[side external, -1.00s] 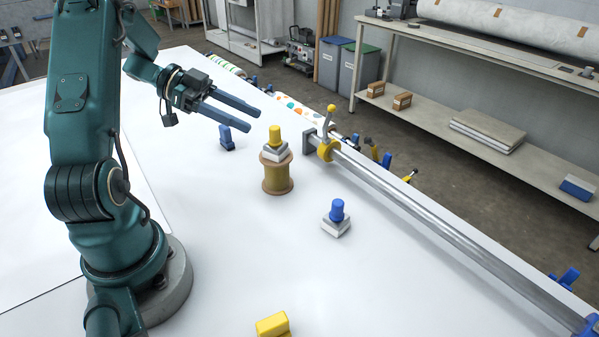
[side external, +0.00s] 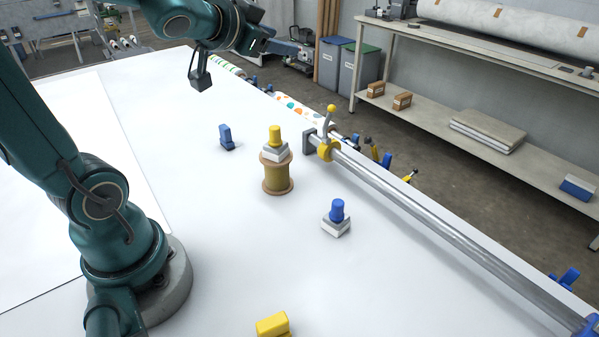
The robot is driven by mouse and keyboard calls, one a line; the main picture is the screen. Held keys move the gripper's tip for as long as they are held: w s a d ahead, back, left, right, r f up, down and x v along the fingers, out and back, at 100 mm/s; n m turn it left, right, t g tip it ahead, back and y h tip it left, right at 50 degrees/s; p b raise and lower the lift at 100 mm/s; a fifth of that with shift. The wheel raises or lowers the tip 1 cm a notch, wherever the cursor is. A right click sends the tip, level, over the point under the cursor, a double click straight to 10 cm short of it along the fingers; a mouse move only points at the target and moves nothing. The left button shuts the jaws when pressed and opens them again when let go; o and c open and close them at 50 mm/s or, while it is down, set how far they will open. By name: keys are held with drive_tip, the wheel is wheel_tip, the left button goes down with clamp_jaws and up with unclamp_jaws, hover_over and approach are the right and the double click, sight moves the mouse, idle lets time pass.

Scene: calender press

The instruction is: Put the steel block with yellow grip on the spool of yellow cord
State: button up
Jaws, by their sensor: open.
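The steel block with yellow grip (side external: 275,146) sits upright on top of the spool of yellow cord (side external: 277,177), which stands on the white table. My gripper (side external: 300,50) is open, with nothing seen between its fingers.
A steel block with blue grip (side external: 336,218) stands right of the spool. A blue object (side external: 226,137) and a yellow object (side external: 272,325) also lie on the white table (side external: 220,250). A long metal bar (side external: 440,220) with a yellow-knobbed lever (side external: 331,122) runs along the right edge.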

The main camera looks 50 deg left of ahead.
drive_tip(key=s+d+f+g+h, duration=0.2)
drive_tip(key=s+d+f+g, duration=0.1)
drive_tip(key=s+d+f, duration=0.2)
drive_tip(key=s+d+f+g+h, duration=0.3)
drive_tip(key=s+d, duration=0.6)
drive_tip(key=s, duration=0.3)
wheel_tip(320, 180, down, 2)
drive_tip(key=shift+f+g, duration=0.15)
drive_tip(key=shift+g, duration=0.45)
